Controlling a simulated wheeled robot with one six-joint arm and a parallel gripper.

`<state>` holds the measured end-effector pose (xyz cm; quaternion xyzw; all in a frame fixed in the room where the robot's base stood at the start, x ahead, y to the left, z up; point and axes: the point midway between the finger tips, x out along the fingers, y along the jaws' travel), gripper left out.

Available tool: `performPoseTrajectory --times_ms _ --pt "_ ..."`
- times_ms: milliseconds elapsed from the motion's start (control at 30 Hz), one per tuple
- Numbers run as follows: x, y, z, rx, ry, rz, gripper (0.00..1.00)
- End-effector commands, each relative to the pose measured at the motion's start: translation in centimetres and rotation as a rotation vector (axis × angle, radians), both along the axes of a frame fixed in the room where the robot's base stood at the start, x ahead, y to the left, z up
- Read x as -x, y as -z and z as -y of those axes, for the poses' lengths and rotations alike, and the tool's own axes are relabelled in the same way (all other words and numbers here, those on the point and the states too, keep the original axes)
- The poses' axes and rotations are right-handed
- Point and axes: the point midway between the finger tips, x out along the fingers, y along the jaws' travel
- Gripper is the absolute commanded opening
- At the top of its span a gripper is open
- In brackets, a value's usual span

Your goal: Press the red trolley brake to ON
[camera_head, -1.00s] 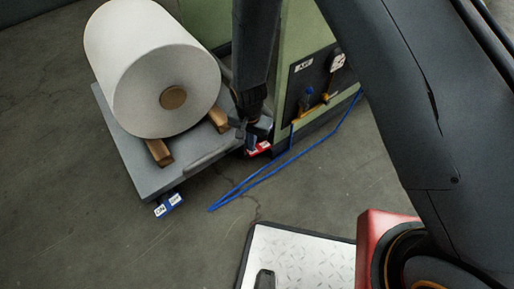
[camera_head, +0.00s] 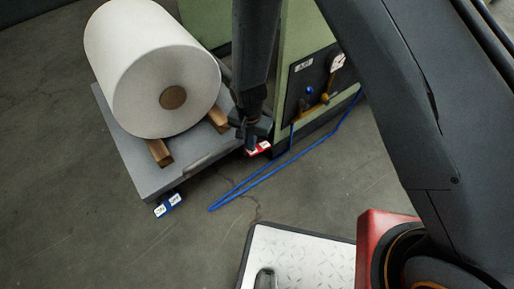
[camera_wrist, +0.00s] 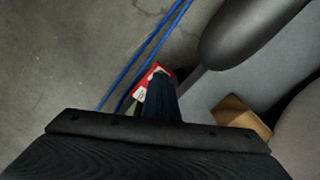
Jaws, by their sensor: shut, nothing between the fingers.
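The red trolley brake (camera_head: 259,149) is a small red pedal with white labels at the near right corner of the grey trolley (camera_head: 160,181). In the wrist view the red brake (camera_wrist: 153,76) shows just beyond my fingers, which hide part of it. My gripper (camera_head: 249,147) is shut and empty, pointing down at the brake. In the wrist view my gripper (camera_wrist: 162,80) overlaps the brake; I cannot tell whether it touches it. A blue brake pedal (camera_head: 168,205) with white labels sits at the trolley's near left corner.
A large white roll (camera_head: 140,60) rests on wooden chocks (camera_head: 159,152) on the trolley. A green machine (camera_head: 300,35) with a dark gauge panel (camera_head: 311,82) stands close on the right. A blue hose (camera_head: 265,173) lies on the floor nearby. Floor at the left is clear.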

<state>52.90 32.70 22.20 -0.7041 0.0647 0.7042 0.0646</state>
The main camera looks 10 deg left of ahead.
Motion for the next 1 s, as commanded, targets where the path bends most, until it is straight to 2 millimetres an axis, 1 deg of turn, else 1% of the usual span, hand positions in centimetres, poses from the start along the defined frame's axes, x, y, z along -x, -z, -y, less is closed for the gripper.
performPoseTrajectory --times_ms 567,1000 --pt "0.0 0.05 0.0 0.0 0.0 0.0 0.0" --pt "0.0 0.61 0.0 0.0 0.0 0.0 0.0"
